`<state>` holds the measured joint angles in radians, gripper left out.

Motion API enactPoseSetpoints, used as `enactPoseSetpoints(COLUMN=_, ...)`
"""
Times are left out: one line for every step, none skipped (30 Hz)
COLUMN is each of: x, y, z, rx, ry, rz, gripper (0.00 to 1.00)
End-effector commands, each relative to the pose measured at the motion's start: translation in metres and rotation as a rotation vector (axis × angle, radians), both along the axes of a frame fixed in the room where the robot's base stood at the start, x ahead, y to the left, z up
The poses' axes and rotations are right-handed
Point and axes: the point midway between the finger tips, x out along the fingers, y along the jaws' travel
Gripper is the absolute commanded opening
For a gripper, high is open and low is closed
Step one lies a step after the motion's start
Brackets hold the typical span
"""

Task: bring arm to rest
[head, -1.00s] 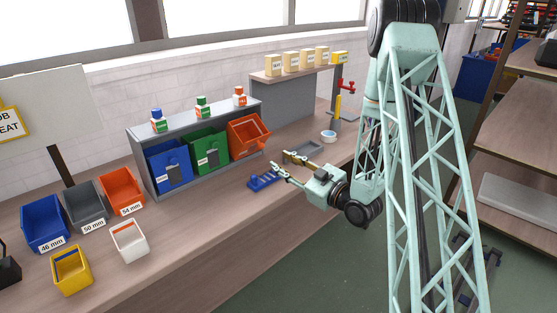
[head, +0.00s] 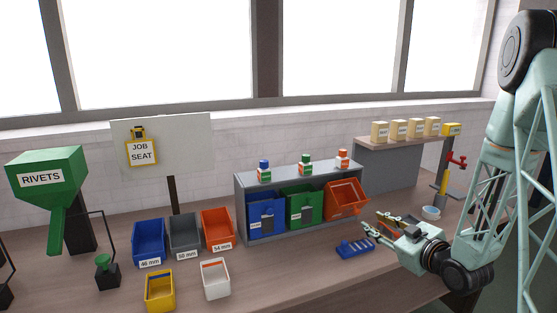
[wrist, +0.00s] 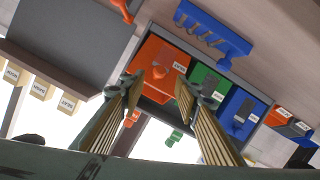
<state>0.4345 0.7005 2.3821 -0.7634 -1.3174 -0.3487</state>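The gripper is near a blue slotted rack (head: 355,248) on the bench, which shows at the top of the wrist view (wrist: 212,36). An orange bin (wrist: 158,68) appears beyond the fingertips in the wrist view. A grey tray behind the gripper is mostly hidden in the head view.
A grey shelf holds blue (head: 266,214), green (head: 302,206) and orange bins, with bottles on top. Several small bins (head: 149,243) stand left of it. A green rivets hopper (head: 45,180) is at far left. A red-handled tool (head: 456,160) stands right.

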Motion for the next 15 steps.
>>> enactPoseSetpoints(x=0.000, y=0.002, z=0.006, rx=-0.012, ry=0.011, rz=-0.004, gripper=0.30)
enactPoseSetpoints(x=0.000, y=0.002, z=0.008, rx=-0.018, ry=0.019, rz=-0.008, gripper=0.30)
enactPoseSetpoints(x=0.000, y=0.002, z=0.011, rx=-0.026, ry=0.030, rz=-0.015, gripper=0.30)
enactPoseSetpoints(x=0.000, y=0.001, z=0.012, rx=-0.033, ry=0.040, rz=-0.020, gripper=0.30)
enactPoseSetpoints(x=0.000, y=0.001, z=0.015, rx=-0.038, ry=0.047, rz=-0.024, gripper=0.30)
enactPoseSetpoints(x=-0.001, y=0.002, z=0.018, rx=-0.046, ry=0.059, rz=-0.030, gripper=0.30)
enactPoseSetpoints(x=-0.001, y=0.002, z=0.019, rx=-0.053, ry=0.068, rz=-0.035, gripper=0.30)
enactPoseSetpoints(x=-0.002, y=0.002, z=0.022, rx=-0.058, ry=0.074, rz=-0.039, gripper=0.30)
enactPoseSetpoints(x=-0.002, y=0.002, z=0.025, rx=-0.065, ry=0.087, rz=-0.046, gripper=0.30)
enactPoseSetpoints(x=-0.003, y=0.002, z=0.027, rx=-0.070, ry=0.095, rz=-0.050, gripper=0.30)
enactPoseSetpoints(x=-0.004, y=0.002, z=0.030, rx=-0.075, ry=0.103, rz=-0.055, gripper=0.30)
enactPoseSetpoints(x=-0.005, y=0.001, z=0.032, rx=-0.080, ry=0.115, rz=-0.063, gripper=0.30)
enactPoseSetpoints(x=-0.006, y=0.001, z=0.035, rx=-0.085, ry=0.122, rz=-0.070, gripper=0.30)
enactPoseSetpoints(x=-0.007, y=0.001, z=0.037, rx=-0.090, ry=0.131, rz=-0.074, gripper=0.30)
enactPoseSetpoints(x=-0.009, y=0.001, z=0.039, rx=-0.096, ry=0.142, rz=-0.082, gripper=0.30)
